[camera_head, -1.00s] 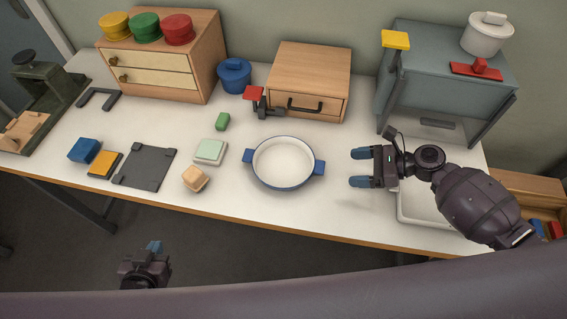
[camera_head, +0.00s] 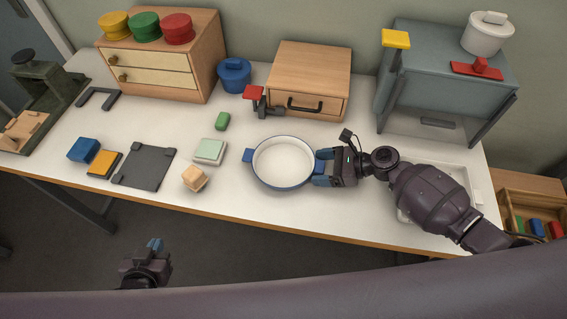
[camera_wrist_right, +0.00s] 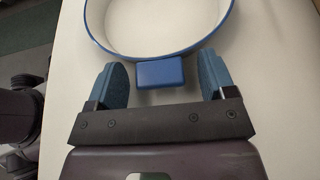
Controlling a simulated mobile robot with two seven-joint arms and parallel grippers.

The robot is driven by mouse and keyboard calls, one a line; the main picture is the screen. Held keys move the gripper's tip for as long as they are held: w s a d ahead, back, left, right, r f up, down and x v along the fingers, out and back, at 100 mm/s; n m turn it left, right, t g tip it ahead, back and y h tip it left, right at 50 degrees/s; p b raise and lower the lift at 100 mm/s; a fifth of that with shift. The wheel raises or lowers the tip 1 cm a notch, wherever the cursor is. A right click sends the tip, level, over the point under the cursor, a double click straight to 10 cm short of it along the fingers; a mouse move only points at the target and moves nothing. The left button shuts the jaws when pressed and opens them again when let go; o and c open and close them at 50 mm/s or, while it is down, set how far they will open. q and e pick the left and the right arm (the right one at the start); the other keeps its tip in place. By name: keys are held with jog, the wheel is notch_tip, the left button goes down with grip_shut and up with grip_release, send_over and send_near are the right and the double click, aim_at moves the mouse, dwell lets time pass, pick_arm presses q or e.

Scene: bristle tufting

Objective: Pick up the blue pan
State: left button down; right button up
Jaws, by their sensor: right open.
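The blue pan (camera_head: 284,163) sits on the white table, with a white inside, a blue rim and a blue handle on each side. Its left handle (camera_head: 248,156) is clear. My right gripper (camera_head: 322,167) is at the right side of the pan. In the right wrist view the right gripper (camera_wrist_right: 160,85) is open, and the pan's near handle (camera_wrist_right: 160,72) lies between its two blue fingertips with a gap on each side. The pan's rim (camera_wrist_right: 160,55) is just ahead of the fingers. My left gripper (camera_head: 154,246) is below the table's front edge, away from the pan; its jaw opening is unclear.
A wooden drawer box (camera_head: 310,75), a red-topped clamp (camera_head: 262,100) and a blue pot (camera_head: 234,76) stand behind the pan. A pale green block (camera_head: 209,151) and a tan block (camera_head: 194,178) lie to its left. A white tray (camera_head: 464,172) is under my right arm.

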jog(key=c, duration=1.1)
jog(key=shift+c, duration=0.9)
jog(key=shift+r, duration=0.15)
